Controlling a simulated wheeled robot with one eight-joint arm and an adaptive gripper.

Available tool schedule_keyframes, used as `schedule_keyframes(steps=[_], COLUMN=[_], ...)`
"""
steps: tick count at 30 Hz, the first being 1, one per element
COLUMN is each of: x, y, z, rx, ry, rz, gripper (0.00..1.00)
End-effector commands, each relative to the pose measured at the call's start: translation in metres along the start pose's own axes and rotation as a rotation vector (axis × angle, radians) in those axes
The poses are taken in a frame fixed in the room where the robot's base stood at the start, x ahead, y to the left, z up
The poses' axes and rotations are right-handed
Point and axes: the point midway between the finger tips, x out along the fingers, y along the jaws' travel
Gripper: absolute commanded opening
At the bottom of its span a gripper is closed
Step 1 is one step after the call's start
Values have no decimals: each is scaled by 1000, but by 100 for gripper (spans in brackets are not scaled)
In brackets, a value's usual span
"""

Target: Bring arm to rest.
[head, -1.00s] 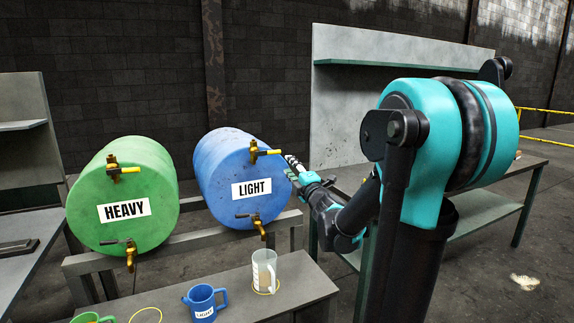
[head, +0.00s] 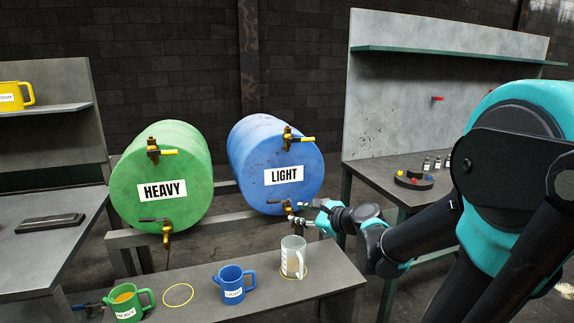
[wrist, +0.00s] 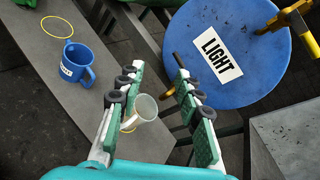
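My gripper (head: 298,214) is at the end of my arm, in front of the lower right of the blue LIGHT drum (head: 252,175) and above the clear jug (head: 291,260). In the wrist view my gripper (wrist: 158,98) has its two padded fingers well apart. Nothing is held between them; the clear jug (wrist: 144,107) shows beyond the gap, lower down on the bench. In the head view the gripper looks close to the blue drum's lower tap (head: 287,206); I cannot tell whether they touch.
The green HEAVY drum (head: 145,215) stands left. A blue LIGHT mug (head: 232,283), a green HEAVY mug (head: 126,305) and an empty yellow ring (head: 178,295) are on the front bench (head: 200,270). A right workbench (head: 385,172) holds small bottles and a dark round holder.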

Motion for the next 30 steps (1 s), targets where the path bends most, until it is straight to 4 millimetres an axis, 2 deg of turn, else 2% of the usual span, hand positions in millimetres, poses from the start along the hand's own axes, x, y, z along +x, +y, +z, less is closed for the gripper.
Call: schedule_keyframes(steps=[1, 6, 10, 15, 18, 21, 30], x=[-6, -37, -72, -122, -145, -157, -162], y=[19, 73, 104, 124, 128, 130, 130], z=[-15, -75, -125, -178, -197, -206, -209], rx=[-174, -784, -1210, -1625, -1766, -1841, -1867], ry=[54, 215, 299, 341, 341, 335, 331], rz=[51, 287, 527, 853, 998, 1082, 1114], gripper=[35, 35, 35, 35, 35, 35, 35])
